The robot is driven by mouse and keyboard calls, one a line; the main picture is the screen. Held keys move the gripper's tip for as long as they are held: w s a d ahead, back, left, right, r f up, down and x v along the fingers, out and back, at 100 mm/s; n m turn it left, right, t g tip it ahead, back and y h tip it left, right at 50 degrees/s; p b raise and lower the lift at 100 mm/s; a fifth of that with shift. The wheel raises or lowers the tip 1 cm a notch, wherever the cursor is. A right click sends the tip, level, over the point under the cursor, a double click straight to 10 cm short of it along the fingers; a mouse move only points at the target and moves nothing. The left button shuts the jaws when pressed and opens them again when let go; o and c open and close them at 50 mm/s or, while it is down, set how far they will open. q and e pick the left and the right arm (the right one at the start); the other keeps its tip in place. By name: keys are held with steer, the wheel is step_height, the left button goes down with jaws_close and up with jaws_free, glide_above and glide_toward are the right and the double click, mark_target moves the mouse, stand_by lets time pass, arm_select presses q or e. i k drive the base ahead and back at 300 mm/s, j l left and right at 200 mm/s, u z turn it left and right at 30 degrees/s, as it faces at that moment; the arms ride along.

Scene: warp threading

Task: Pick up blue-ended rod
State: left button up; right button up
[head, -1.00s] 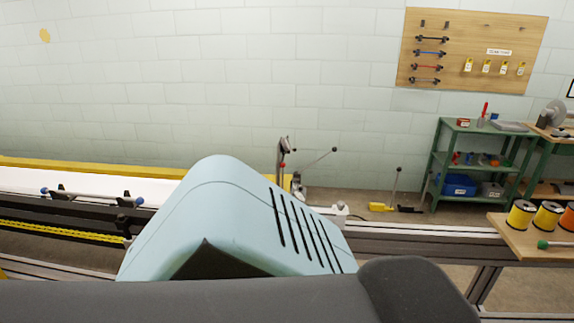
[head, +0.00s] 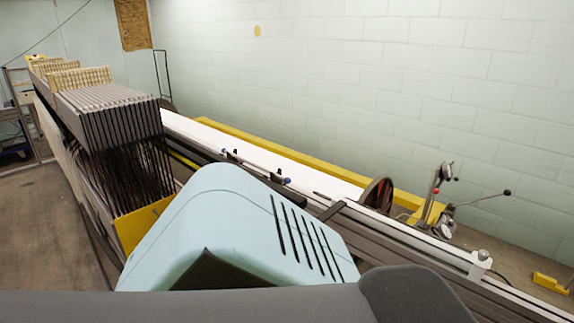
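The blue-ended rod (head: 258,169) lies near the middle of the head view. It is thin and grey with a blue knob at each end, and it rests along small dark holders on the machine's long rail. A white surface runs behind it. My own light-blue body shell fills the lower middle and hides part of the machine in front of the rod. Neither of my grippers is in view.
A block of dark upright frames (head: 112,115) stands at the left. A dark wheel (head: 377,195) and a lever stand (head: 436,195) are on the right. A yellow beam (head: 270,145) runs behind the white surface, before a pale block wall.

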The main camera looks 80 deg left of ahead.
mark_target(287, 181)
steer(key=u, duration=1.1)
steer(key=j+u, duration=0.2)
steer(key=u, duration=0.2)
steer(key=j+u, duration=0.15)
steer(key=u, duration=0.25)
steer(key=j+u, duration=0.2)
steer(key=u, duration=0.2)
steer(key=j+u, duration=0.15)
steer(key=u, duration=0.25)
steer(key=l+z, duration=0.2)
steer(key=z, duration=0.15)
steer(key=l+z, duration=0.2)
steer(key=z, duration=0.15)
steer(key=l+z, duration=0.3)
steer(key=z, duration=1.05)
steer(key=k+j+z, duration=0.1)
steer(key=z, duration=0.35)
steer(key=k+j+z, duration=0.1)
steer(key=z, duration=0.35)
steer(key=k+j+z, duration=0.1)
steer(key=z, duration=0.35)
steer(key=k+z, duration=0.15)
steer(key=z, duration=0.3)
